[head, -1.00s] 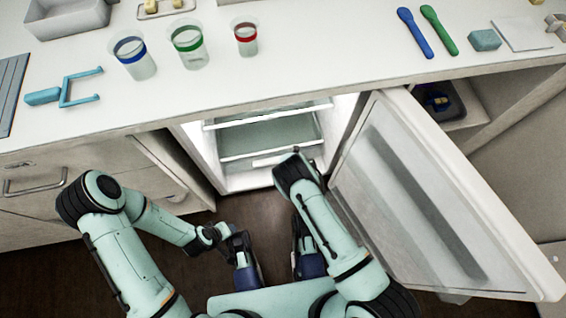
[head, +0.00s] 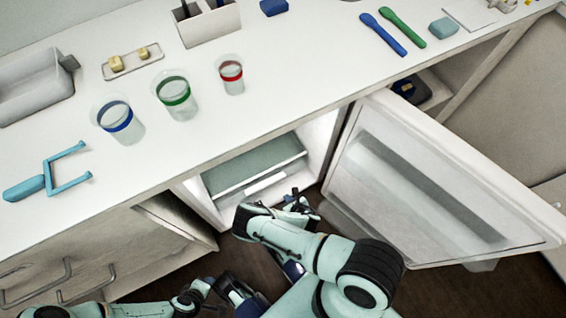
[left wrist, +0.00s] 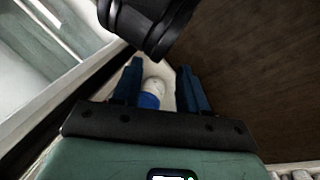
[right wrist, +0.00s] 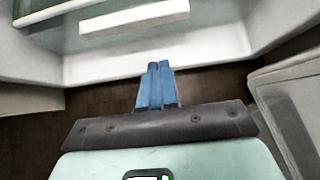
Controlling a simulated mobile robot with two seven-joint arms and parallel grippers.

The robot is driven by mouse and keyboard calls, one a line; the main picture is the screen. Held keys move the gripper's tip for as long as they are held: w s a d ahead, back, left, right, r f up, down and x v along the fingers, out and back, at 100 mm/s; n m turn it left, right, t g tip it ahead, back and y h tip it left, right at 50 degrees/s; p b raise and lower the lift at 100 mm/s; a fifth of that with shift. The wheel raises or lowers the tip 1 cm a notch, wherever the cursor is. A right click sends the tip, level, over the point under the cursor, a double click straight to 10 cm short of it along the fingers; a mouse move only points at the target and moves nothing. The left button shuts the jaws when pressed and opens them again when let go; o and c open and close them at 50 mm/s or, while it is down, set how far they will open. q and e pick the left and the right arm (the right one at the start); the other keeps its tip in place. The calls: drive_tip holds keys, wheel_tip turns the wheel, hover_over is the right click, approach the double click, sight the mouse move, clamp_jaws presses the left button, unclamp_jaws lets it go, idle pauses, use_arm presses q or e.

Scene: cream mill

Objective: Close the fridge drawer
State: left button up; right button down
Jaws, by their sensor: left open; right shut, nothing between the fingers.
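The fridge drawer (head: 252,166) shows inside the open fridge under the counter, with a pale handle strip (head: 265,182) on its front. How far it stands out is hard to tell. In the right wrist view its handle strip (right wrist: 135,18) is at the top, beyond the fingertips. My right gripper (head: 302,205) is in front of the fridge opening, partly hidden by its arm. Its fingers (right wrist: 157,66) are together, empty and apart from the drawer. My left gripper (head: 240,294) is low and farther back; its fingers (left wrist: 158,72) are apart.
The fridge door (head: 430,185) stands wide open to the right. The counter (head: 300,95) above holds several cups, including a red-banded one (head: 231,75), and a blue two-pronged tool (head: 50,175). Cabinet fronts (head: 90,260) are at left. Dark floor lies below.

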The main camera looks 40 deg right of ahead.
sight(273, 178)
use_arm(q)
wheel_tip(273, 178, down, 6)
drive_tip(key=w+a+b, duration=0.1)
drive_tip(key=a+b, duration=0.1)
drive_tip(key=b, duration=0.1)
drive_tip(key=shift+a+r+n+y+b, duration=0.25)
drive_tip(key=shift+a+n+y+b, duration=0.05)
drive_tip(key=shift+y, duration=0.1)
use_arm(e)
drive_tip(key=shift+w+d+f, duration=0.35)
drive_tip(key=shift+w+f, duration=0.5)
drive_tip(key=shift+w, duration=0.65)
drive_tip(key=shift+w+d+f, duration=0.35)
drive_tip(key=shift+w+f, duration=0.55)
drive_tip(key=shift+w, duration=0.55)
drive_tip(key=shift+w+d+f, duration=0.35)
drive_tip(key=shift+w+f, duration=0.5)
drive_tip(key=shift+w, duration=0.65)
drive_tip(key=shift+w, duration=0.1)
drive_tip(key=shift+w+d+f+b, duration=0.15)
drive_tip(key=shift+w+b, duration=0.25)
drive_tip(key=shift+w, duration=0.25)
drive_tip(key=shift+w+d+r+b, duration=0.1)
drive_tip(key=shift+w+b, duration=0.25)
drive_tip(key=shift+w, duration=0.35)
use_arm(q)
drive_tip(key=s+f, duration=0.2)
drive_tip(key=shift+s+a+f+g, duration=0.15)
drive_tip(key=shift+s+a+g, duration=0.05)
drive_tip(key=shift+s+g, duration=0.2)
